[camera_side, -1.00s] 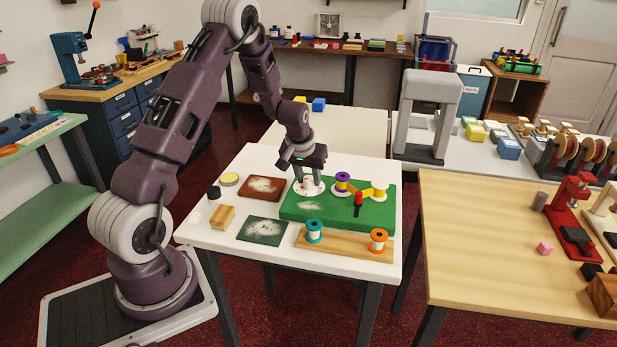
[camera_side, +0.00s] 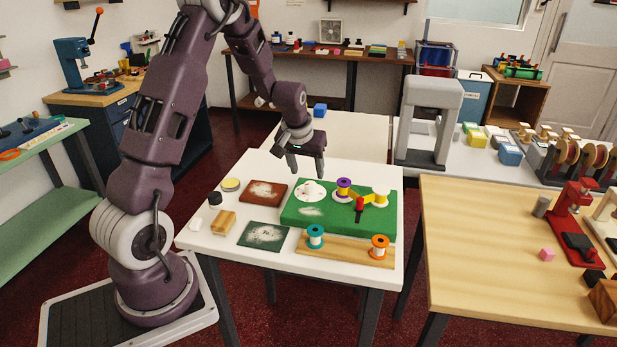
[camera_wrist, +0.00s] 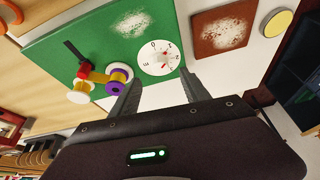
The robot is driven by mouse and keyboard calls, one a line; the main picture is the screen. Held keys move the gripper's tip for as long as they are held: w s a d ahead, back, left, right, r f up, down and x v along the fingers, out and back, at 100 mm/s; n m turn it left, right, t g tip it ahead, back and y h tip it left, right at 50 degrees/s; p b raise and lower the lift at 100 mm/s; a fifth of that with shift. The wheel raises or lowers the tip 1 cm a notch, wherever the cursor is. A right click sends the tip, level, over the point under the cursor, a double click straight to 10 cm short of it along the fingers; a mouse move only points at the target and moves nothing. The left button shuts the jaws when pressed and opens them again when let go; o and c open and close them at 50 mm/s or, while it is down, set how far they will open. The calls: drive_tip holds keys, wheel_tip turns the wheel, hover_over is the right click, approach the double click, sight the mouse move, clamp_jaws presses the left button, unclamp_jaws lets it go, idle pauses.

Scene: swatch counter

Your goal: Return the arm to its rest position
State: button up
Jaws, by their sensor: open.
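My gripper (camera_side: 307,168) is open and empty, raised in the air above the back edge of the white table (camera_side: 219,247). Its two fingers also show in the wrist view (camera_wrist: 160,95), with nothing between them. The dial also shows in the wrist view (camera_wrist: 158,58), just beyond the fingers.
A wooden rail (camera_side: 345,250) with a teal spool (camera_side: 315,237) and an orange spool (camera_side: 379,247) lies at the front. Dusty red-brown (camera_side: 264,193) and dark green (camera_side: 263,234) swatches lie left. A grey arch (camera_side: 430,120) stands behind right.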

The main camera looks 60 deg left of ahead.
drive_tip(key=shift+r, duration=0.1)
drive_tip(key=s+d+r+m+t+h, duration=0.1)
drive_tip(key=s+d+r+m, duration=0.15)
drive_tip(key=d+r, duration=0.45)
drive_tip(key=s+d+r+m+t, duration=0.1)
drive_tip(key=s+d+r, duration=0.3)
drive_tip(key=d+r, duration=0.35)
drive_tip(key=s+d+r+m+h, duration=0.1)
drive_tip(key=s+d+m, duration=0.1)
drive_tip(key=s+d, duration=0.3)
drive_tip(key=s+d+r+m, duration=0.2)
drive_tip(key=s+d, duration=0.4)
drive_tip(key=s, duration=0.8)
drive_tip(key=shift+h, duration=0.4)
drive_tip(key=shift+m, duration=0.25)
